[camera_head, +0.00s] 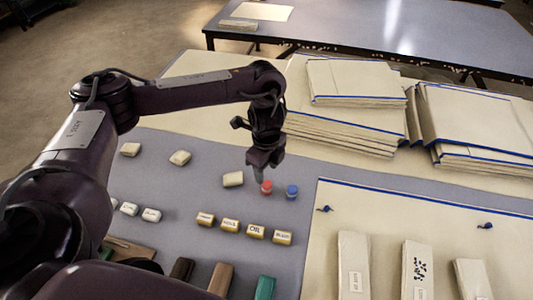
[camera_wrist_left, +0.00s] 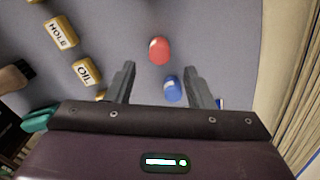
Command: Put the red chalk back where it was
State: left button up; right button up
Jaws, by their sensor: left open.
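The red chalk (camera_head: 266,187) is a short piece on the grey table mat, just left of a blue chalk (camera_head: 292,192). My left gripper (camera_head: 259,176) is above and very near the red chalk in the head view. In the left wrist view, the left gripper (camera_wrist_left: 160,82) has its two fingers apart with nothing clasped. There the red chalk (camera_wrist_left: 160,50) lies beyond the fingertips, and the blue chalk (camera_wrist_left: 172,88) appears between the fingers, nearer the right one. My right gripper is not in view.
A pale block (camera_head: 233,179) lies left of the red chalk. A row of labelled yellow blocks, including OIL (camera_head: 255,232), is nearer me. Folded cloth stacks (camera_head: 355,82) stand behind. A cream cloth with blue edging (camera_head: 400,205) is at right, with pale strips on it.

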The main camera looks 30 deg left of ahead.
aim_at(267, 183)
pick_arm(q)
notch_tip(267, 183, up, 4)
jog(key=shift+r+p, duration=0.1)
jog(key=shift+p, duration=0.35)
